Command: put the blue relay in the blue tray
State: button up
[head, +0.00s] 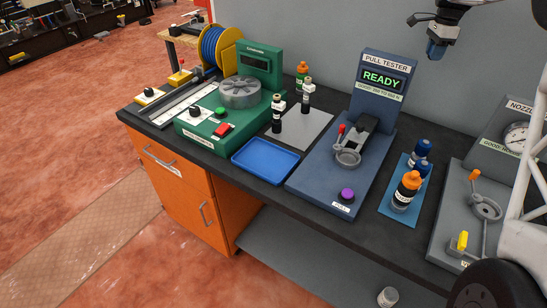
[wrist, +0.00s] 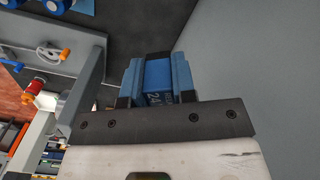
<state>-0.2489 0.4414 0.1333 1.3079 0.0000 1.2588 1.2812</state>
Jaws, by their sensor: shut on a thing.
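My gripper (head: 437,49) is at the top right of the head view, high above the bench near the back wall. In the wrist view my gripper (wrist: 157,85) is shut on the blue relay (wrist: 158,76), a blue block with a printed label reading "24", partly hidden between the fingers. In the head view I cannot clearly tell the relay from the blue finger ends. The blue tray (head: 265,162) lies flat on the bench's front edge, left of the pull tester, and looks empty. My gripper is far to its right and well above it.
The pull tester (head: 383,80), its screen reading READY, stands between the tray and my gripper's side. A green machine (head: 259,65) stands left of the tray, with dark bottles (head: 306,97) behind it. Orange-capped and blue-capped bottles (head: 408,190) and a nozzle gauge (head: 515,136) stand right.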

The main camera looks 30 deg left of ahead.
jog(key=s+a+r+n, duration=0.3)
jog(key=s+a, duration=0.4)
jog(key=a, duration=0.5)
jog(key=s+a+r+n, duration=0.25)
jog(key=s+a, duration=0.45)
jog(key=a, duration=0.6)
jog(key=n, duration=0.6)
send_over(273, 165)
notch_tip(273, 165, down, 25)
jog(key=shift+f, duration=0.2)
jog(key=shift+f, duration=0.1)
jog(key=shift+f, duration=1.85)
